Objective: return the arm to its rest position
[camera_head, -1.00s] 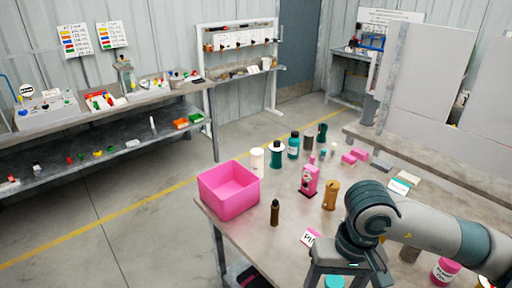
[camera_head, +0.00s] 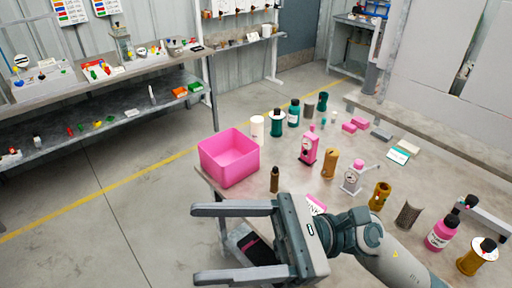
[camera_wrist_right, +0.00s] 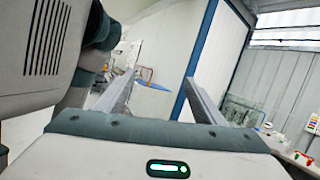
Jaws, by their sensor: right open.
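My right gripper (camera_head: 238,243) is open and empty in the head view, at the front of the table, with its two fingers pointing left, apart from each other. Its arm comes in from the lower right. In the right wrist view the two fingers (camera_wrist_right: 160,95) stand apart with nothing between them. My left gripper does not show in either view.
A pink bin (camera_head: 229,158) stands on the table's left corner, behind the gripper. A dark brown bottle (camera_head: 274,180) stands close to the gripper. Pink, teal and gold bottles and pump parts cover the table (camera_head: 403,172). The floor left of the table is clear.

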